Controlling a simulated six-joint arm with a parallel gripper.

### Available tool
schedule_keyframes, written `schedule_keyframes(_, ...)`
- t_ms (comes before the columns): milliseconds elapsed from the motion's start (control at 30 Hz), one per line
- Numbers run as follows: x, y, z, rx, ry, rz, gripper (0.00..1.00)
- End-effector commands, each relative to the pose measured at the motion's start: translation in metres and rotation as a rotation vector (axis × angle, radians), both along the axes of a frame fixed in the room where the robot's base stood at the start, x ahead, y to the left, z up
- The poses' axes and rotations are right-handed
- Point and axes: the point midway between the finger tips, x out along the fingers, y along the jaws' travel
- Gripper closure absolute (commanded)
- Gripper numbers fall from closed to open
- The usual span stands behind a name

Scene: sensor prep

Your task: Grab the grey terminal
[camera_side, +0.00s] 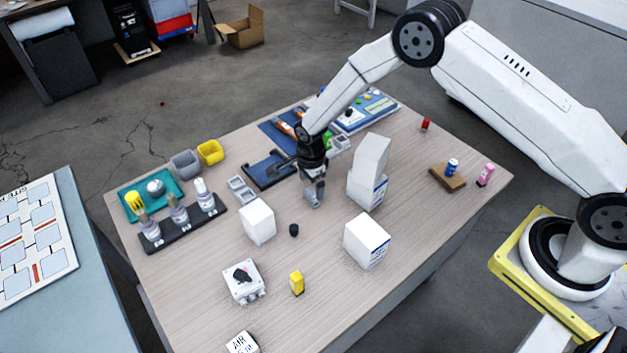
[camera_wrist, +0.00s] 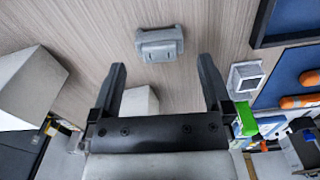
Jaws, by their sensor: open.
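A small grey blocky part, which looks like the grey terminal (camera_wrist: 160,44), lies on the wooden table in the wrist view. It is beyond my gripper's fingertips, near the middle between them, and apart from both. My gripper (camera_wrist: 162,76) is open, with nothing between its tips. In the side view my gripper (camera_side: 314,197) points down, low over the middle of the table. Grey shapes overlap at its tips there, and I cannot tell the terminal from the fingers.
A tall white box (camera_side: 369,160) stands right of my gripper, with white boxes (camera_side: 258,222) and (camera_side: 366,241) nearer. A dark tray (camera_side: 262,177) lies to the left. A small black cylinder (camera_side: 294,230) sits in front. A grey square holder (camera_wrist: 246,76) is right of my fingers.

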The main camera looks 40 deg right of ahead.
Motion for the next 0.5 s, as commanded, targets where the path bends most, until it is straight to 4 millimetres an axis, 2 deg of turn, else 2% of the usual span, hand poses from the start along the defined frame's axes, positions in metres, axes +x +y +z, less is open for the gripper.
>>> schedule_keyframes(300, -0.001, 0.001, -0.032, 0.0, 0.0, 0.0, 0.0)
schedule_keyframes(500, 0.0, 0.001, -0.037, 0.0, -0.001, 0.0, 0.0)
